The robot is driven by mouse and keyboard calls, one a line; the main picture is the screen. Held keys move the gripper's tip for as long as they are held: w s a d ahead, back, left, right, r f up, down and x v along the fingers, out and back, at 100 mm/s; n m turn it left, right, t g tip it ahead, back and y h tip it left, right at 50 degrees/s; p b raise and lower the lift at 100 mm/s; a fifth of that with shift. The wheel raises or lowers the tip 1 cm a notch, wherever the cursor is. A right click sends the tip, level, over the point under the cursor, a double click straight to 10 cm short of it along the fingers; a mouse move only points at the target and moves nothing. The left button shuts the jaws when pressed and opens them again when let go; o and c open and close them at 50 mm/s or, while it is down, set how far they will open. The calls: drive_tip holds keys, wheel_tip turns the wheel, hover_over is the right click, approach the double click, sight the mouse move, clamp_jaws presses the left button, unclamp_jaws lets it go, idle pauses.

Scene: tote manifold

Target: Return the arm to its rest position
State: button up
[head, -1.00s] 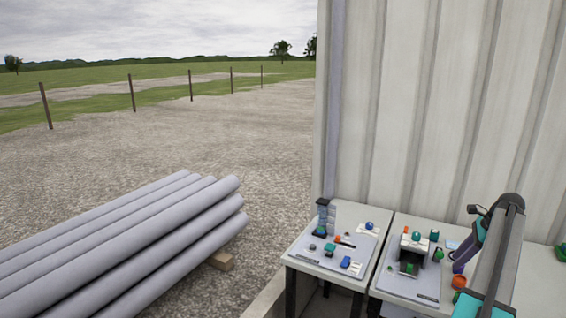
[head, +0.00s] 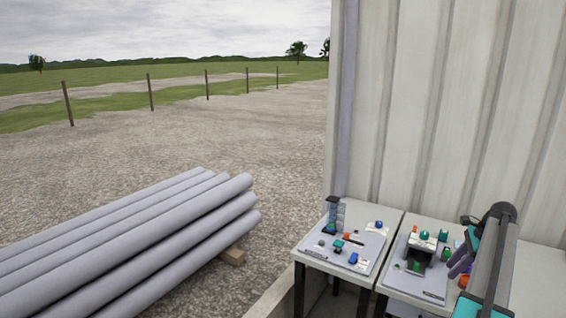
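My arm (head: 490,265) rises from the bottom right and bends over at a dark elbow joint. Its forearm comes down in front of the right-hand table. My gripper (head: 459,266), with purple-grey fingers, shows small beside the board on that table. It is partly hidden by the arm, and whether its fingers are apart or together is too small to tell. I see nothing clearly held in it.
A left table (head: 309,254) and a right table (head: 384,283) bear boards with small coloured fittings. An orange round part (head: 463,282) is close to my arm. A corrugated wall (head: 450,120) stands behind. Grey pipes (head: 130,250) lie left; open gravel (head: 200,145) lies beyond.

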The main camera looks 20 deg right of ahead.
drive_tip(key=w+a+f+n+g, duration=0.1)
drive_tip(key=w+a+f+n, duration=0.3)
drive_tip(key=a, duration=0.6)
drive_tip(key=w+a+f+n, duration=0.3)
drive_tip(key=w+a+f, duration=0.25)
drive_tip(key=a, duration=0.45)
drive_tip(key=w+a+f+n+g, duration=0.1)
drive_tip(key=w+a+f+n, duration=0.3)
drive_tip(key=a, duration=0.6)
drive_tip(key=s+a+f+n+h, duration=0.1)
drive_tip(key=a+f+n, duration=0.3)
drive_tip(key=a, duration=0.6)
drive_tip(key=s+a+f+n+g, duration=0.1)
drive_tip(key=a+f+n, duration=0.25)
drive_tip(key=a, duration=0.75)
drive_tip(key=a+f+n+h, duration=0.1)
drive_tip(key=a+f+n, duration=0.3)
drive_tip(key=a, duration=0.6)
drive_tip(key=s+a+f+n, duration=0.1)
drive_tip(key=s+a+n, duration=0.35)
drive_tip(key=a, duration=0.25)
drive_tip(key=s+f+g+b, duration=0.1)
drive_tip(key=s+f+g, duration=0.2)
drive_tip(key=s+f, duration=0.7)
drive_tip(key=s+f+g+b, duration=0.1)
drive_tip(key=s+f+g, duration=0.2)
drive_tip(key=s+f, duration=0.7)
drive_tip(key=s, duration=0.5)
drive_tip(key=shift+d+h, duration=0.15)
drive_tip(key=shift+h, duration=0.15)
